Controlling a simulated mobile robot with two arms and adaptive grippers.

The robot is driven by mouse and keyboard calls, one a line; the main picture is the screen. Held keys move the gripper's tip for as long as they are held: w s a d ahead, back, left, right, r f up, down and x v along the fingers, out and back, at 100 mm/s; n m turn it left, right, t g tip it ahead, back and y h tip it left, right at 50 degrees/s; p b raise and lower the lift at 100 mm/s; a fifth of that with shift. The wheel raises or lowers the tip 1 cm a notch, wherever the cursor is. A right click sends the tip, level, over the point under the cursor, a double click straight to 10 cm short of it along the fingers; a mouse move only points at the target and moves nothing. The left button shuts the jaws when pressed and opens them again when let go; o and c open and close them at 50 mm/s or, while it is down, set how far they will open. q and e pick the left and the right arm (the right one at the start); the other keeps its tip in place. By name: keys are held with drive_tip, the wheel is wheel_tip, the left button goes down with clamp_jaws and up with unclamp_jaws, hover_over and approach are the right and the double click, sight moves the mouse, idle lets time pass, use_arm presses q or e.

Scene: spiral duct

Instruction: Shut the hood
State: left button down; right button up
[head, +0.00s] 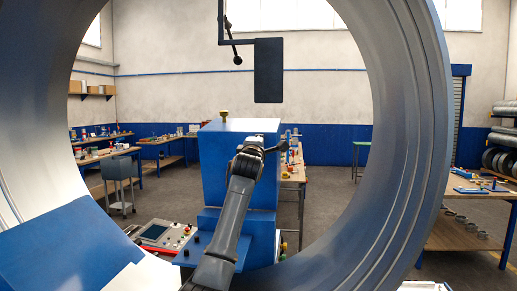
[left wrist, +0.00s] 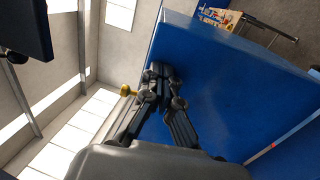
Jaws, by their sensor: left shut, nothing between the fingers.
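A blue box-shaped machine housing (head: 212,165) stands upright in the middle of the head view, with a yellow knob (head: 224,116) on its top. I cannot tell which part is the hood or how far it is open. In the left wrist view the blue housing (left wrist: 235,90) fills the right side, and the yellow knob (left wrist: 126,90) is left of the fingers. My left gripper (head: 260,142) is in front of the housing near its top edge. Its fingertips (left wrist: 161,68) are together and empty, at the housing's edge; contact is unclear. My right gripper is not in view.
A large spiral duct (head: 407,130) rings the view. A dark panel (head: 268,70) hangs above the housing. A control panel (head: 160,234) sits low left. A blue sheet (head: 65,245) is at lower left. Workbenches (head: 470,235) stand behind.

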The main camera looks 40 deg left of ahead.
use_arm(q)
drive_tip(key=p+x, duration=0.1)
drive_tip(key=x, duration=0.6)
drive_tip(key=shift+d+f, duration=0.15)
drive_tip(key=shift+d, duration=0.05)
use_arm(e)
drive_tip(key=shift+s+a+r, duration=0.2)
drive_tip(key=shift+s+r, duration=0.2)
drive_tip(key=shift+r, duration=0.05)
use_arm(q)
drive_tip(key=shift+f, duration=0.1)
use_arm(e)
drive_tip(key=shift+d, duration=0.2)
